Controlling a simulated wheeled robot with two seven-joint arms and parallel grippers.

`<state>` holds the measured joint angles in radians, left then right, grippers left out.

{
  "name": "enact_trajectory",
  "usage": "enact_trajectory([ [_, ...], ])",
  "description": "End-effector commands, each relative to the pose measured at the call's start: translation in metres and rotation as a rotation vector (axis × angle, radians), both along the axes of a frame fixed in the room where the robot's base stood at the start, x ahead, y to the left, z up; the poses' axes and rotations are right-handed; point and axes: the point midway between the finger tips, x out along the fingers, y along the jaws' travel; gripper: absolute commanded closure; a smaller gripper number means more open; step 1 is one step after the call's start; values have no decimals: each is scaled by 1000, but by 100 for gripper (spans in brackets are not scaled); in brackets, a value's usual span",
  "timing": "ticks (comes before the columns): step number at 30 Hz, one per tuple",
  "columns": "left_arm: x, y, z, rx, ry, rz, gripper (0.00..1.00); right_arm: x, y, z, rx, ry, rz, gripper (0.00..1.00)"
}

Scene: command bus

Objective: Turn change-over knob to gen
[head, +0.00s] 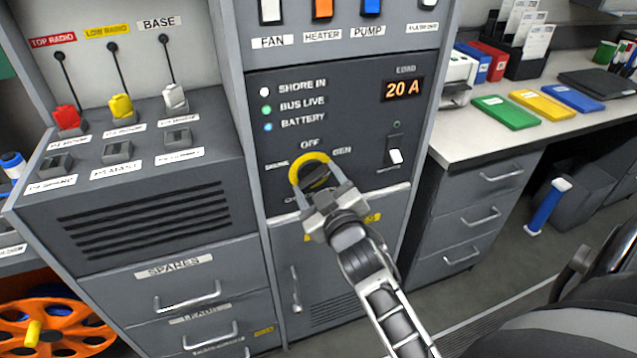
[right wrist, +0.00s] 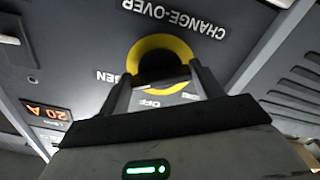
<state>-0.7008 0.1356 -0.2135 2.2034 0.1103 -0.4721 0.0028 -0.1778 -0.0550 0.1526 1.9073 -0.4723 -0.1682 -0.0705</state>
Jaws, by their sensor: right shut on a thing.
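The change-over knob (head: 317,179) is black inside a yellow ring on the dark power panel (head: 270,90). OFF is printed above it, GEN to its upper right and a partly blurred label to its left. My right gripper (head: 319,194) is shut on the knob, one finger on each side. In the right wrist view, the picture is upside down; the knob (right wrist: 165,82) sits between the fingertips, with the yellow ring (right wrist: 160,48) behind and GEN to the left. Which label the knob points at is hard to tell. My left gripper is out of view.
A load display (head: 404,90) reads 20 A, with a small rocker switch (head: 395,152) below it. Toggle switches line the panel above. A radio console (head: 130,180) stands on the left, a desk (head: 470,140) on the right. A grey cabinet door (head: 330,260) lies below the knob.

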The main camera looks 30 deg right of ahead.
Motion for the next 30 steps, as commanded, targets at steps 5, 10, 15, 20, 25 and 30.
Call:
enact_trajectory([
  [5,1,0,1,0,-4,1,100,0,0,0,6,-1,-1,21],
  [10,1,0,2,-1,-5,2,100,0,0,0,4,0,0,13],
  [15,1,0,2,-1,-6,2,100,0,0,0,3,-1,0,13],
  [20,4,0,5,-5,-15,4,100,0,0,0,-6,1,0,13],
  [25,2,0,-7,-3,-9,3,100,0,0,-3,-158,36,2,13],
  [30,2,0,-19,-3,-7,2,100,0,-2,0,-542,126,4,13],
])
